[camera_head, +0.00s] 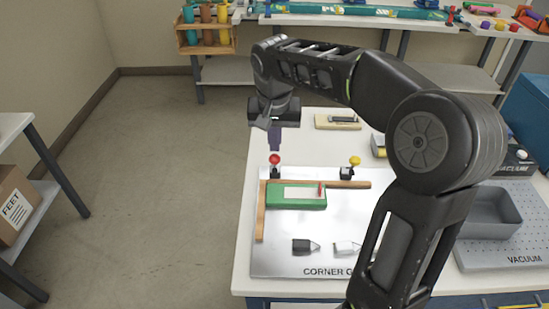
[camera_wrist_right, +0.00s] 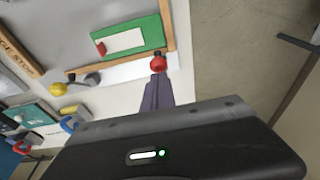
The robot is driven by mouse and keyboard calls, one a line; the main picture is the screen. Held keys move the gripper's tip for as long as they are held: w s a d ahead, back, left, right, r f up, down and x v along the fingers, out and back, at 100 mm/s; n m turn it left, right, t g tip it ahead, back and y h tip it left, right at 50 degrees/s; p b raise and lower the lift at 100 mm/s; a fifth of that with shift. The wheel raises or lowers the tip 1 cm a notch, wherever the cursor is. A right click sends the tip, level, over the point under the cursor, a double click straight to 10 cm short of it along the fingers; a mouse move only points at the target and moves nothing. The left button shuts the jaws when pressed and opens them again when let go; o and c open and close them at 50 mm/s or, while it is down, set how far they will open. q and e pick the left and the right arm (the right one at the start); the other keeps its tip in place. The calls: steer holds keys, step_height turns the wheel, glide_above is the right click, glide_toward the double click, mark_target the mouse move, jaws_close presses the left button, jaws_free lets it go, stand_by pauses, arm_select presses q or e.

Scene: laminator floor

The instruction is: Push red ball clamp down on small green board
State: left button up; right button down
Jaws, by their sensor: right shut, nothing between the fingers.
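The red ball clamp (camera_head: 274,160) stands at the upper left of the corner fixture, behind the wooden fence; its red ball also shows in the right wrist view (camera_wrist_right: 158,64). The small green board (camera_head: 297,203) with a pale panel lies against the fence and shows in the wrist view (camera_wrist_right: 156,24). A small red piece stands on its right part. My right gripper (camera_head: 275,149) is shut and empty, pointing down just above and behind the red ball. In the wrist view its fingertips (camera_wrist_right: 157,82) are close to the ball; whether they touch is unclear. My left gripper is out of view.
Two small connector-like parts (camera_head: 303,246) lie on the fixture plate (camera_head: 275,262). A grey bin (camera_head: 490,214) is at the right. My right arm covers part of the table.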

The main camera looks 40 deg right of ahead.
steer(key=shift+f, duration=0.2)
steer(key=shift+f+b, duration=0.35)
steer(key=shift+b, duration=0.05)
